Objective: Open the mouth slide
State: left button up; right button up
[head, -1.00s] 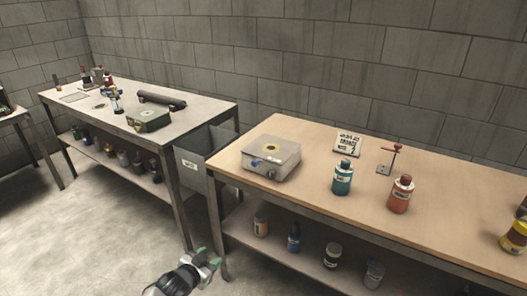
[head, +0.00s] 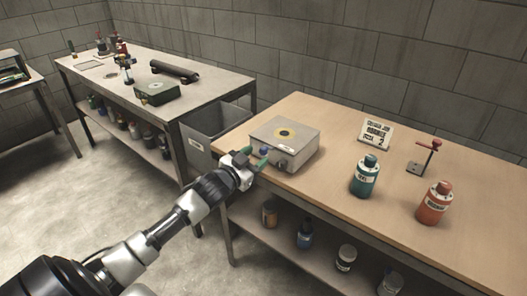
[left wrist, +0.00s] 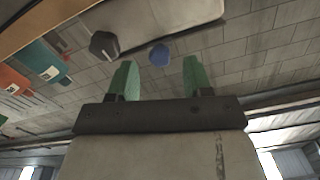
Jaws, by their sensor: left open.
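A grey metal box (head: 293,137) with a yellow ring around a dark opening on its top stands at the left end of the wooden bench. Its front bears a blue knob (head: 265,151) and a dark knob (head: 281,163). I cannot tell a separate slide part. My left gripper (head: 256,158) is open and empty at the box's front, close to the blue knob. In the left wrist view, the blue knob (left wrist: 159,55) shows between the two green fingers, beyond their tips, and the dark knob (left wrist: 104,45) lies to their left. My right gripper is not in view.
On the wooden bench (head: 322,184), a teal bottle (head: 364,178), an orange bottle (head: 433,204), a sign card (head: 376,133) and a red-topped stand (head: 424,158) are right of the box. A grey bin (head: 215,125) stands between the benches. Several bottles stand on the lower shelf.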

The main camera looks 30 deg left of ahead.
aim_at(262, 152)
pick_arm(q)
jog(key=w, duration=0.2)
jog(key=shift+w, duration=0.3)
jog(key=shift+w+d, duration=0.15)
jog(key=shift+w, duration=0.55)
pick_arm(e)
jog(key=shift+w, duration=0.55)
